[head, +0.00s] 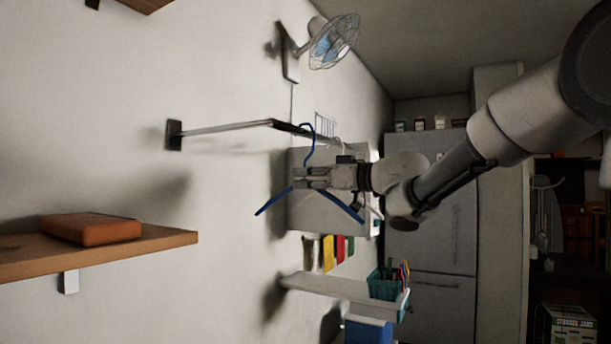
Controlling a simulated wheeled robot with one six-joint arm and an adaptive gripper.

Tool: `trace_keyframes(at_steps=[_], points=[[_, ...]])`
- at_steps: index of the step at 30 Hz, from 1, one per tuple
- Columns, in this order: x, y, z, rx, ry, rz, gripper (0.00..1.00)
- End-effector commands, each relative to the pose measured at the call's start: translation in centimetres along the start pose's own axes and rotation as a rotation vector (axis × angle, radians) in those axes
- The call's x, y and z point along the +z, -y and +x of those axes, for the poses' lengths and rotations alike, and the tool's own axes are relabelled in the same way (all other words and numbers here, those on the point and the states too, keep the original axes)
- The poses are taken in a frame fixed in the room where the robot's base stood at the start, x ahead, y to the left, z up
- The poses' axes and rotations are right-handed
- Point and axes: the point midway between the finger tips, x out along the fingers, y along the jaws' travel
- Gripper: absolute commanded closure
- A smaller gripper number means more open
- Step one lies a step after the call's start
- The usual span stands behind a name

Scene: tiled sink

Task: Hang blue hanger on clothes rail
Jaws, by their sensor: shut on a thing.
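The blue hanger (273,201) hangs upright from my gripper (308,179), which is shut on it just below its hook. Its two arms slope down to either side of the gripper, and the middle part is hidden behind the fingers. The clothes rail (228,127) is a thin metal bar that runs from a dark wall mount to a darker section on the right. The hanger's hook (307,128) overlaps that dark section in the head view. I cannot tell whether the hook is over the rail, touching it or in front of it.
A wall fan (333,42) is above the rail. A wooden shelf (150,245) with an orange block (92,228) is at lower left. A white shelf (325,286) with a teal basket (383,284) is below the hanger. A pale cabinet (300,215) is behind it.

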Motion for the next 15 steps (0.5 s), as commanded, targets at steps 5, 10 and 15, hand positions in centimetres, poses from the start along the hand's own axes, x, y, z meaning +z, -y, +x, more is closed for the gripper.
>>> trace_keyframes(at_steps=[5,10,15], points=[[0.03,0.01,0.0,0.0,0.0,0.0,1.0],[0.02,0.01,0.0,0.0,0.0,0.0,0.75],[0.02,0.01,0.0,0.0,0.0,0.0,0.67]])
